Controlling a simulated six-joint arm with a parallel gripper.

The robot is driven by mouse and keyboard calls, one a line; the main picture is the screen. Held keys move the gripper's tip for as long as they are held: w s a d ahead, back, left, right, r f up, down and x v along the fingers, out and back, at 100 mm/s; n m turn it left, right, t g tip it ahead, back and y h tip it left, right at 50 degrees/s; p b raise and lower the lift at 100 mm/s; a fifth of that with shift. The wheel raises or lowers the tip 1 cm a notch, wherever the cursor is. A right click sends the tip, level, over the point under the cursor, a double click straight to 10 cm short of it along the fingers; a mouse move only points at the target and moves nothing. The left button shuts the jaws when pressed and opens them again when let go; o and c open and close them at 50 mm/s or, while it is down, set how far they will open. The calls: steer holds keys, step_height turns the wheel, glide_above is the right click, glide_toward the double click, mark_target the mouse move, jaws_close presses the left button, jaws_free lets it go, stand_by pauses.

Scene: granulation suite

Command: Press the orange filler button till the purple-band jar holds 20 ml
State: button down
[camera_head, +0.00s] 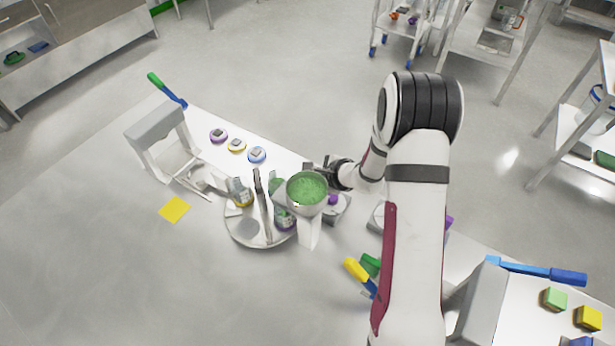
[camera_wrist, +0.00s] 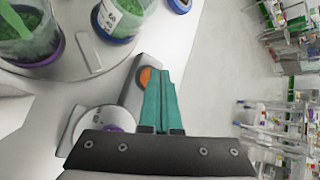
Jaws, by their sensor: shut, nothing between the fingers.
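The orange filler button (camera_wrist: 146,77) shows in the wrist view on the end of a grey block. My gripper (camera_wrist: 163,78) is shut and empty, with its teal fingertips beside the button in the picture; I cannot tell whether they touch it. In the head view my gripper (camera_head: 326,168) is behind the hopper of green granules (camera_head: 307,188). The purple-band jar (camera_head: 285,220) stands on the round turntable below the hopper, partly hidden by it. A jar of green granules (camera_wrist: 28,35) is cut off in the wrist view; its fill level is unreadable.
The turntable (camera_head: 245,234) also carries a yellow-band jar (camera_head: 242,195) and a blue-band jar (camera_wrist: 122,18). Purple, yellow and blue lids (camera_head: 236,145) lie in a row behind. A yellow square (camera_head: 175,209) lies left.

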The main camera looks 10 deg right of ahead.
stand_by(0.3)
steer(key=shift+r, duration=0.9)
steer(key=shift+r, duration=2.5)
